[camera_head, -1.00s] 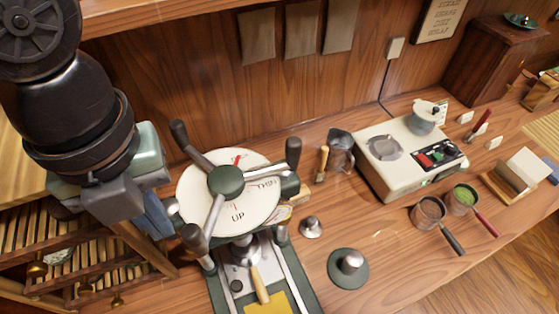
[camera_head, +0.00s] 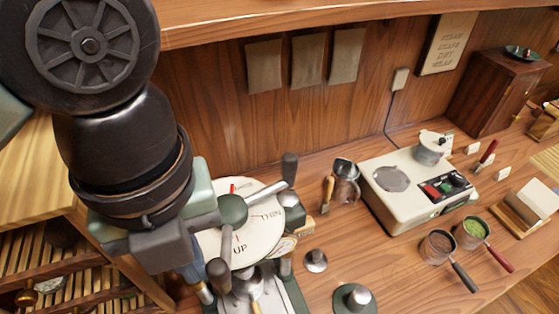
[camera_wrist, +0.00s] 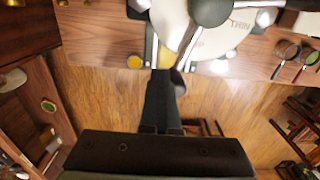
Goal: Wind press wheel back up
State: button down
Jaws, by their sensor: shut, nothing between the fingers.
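The press wheel has a green hub (camera_head: 232,208) and spokes ending in dark knobs, over a white dial (camera_head: 262,238) lettered "UP" near its bottom. A red pointer mark shows near the dial's top. One knob (camera_head: 289,165) is at the upper right. Another knob (camera_head: 218,270) is at the lower left of the hub. My arm hides the dial's left side and any third knob. In the wrist view, my gripper (camera_wrist: 164,74) is shut and empty, its fingertips close beside a handle knob (camera_wrist: 179,82). I cannot tell whether they touch. The hub (camera_wrist: 208,12) is beyond.
A jug (camera_head: 346,182), a cream hot-plate unit (camera_head: 410,208) and two handled cups (camera_head: 438,246) stand right of the press. A small metal weight (camera_head: 316,260) and a green-based one (camera_head: 354,299) are nearer. A slatted rack (camera_head: 75,270) is at the left.

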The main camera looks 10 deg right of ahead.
jog(key=shift+s+d, duration=0.2)
jog(key=shift+d, duration=0.2)
jog(key=shift+d+b, duration=0.75)
jog(key=shift+d, duration=1)
jog(key=shift+w+d+b, duration=0.3)
jog(key=shift+d+b, duration=0.05)
jog(key=shift+d, duration=0.5)
jog(key=shift+w+d+b, duration=0.25)
jog(key=shift+d+b, duration=0.05)
jog(key=shift+d, duration=0.5)
jog(key=shift+d, duration=0.1)
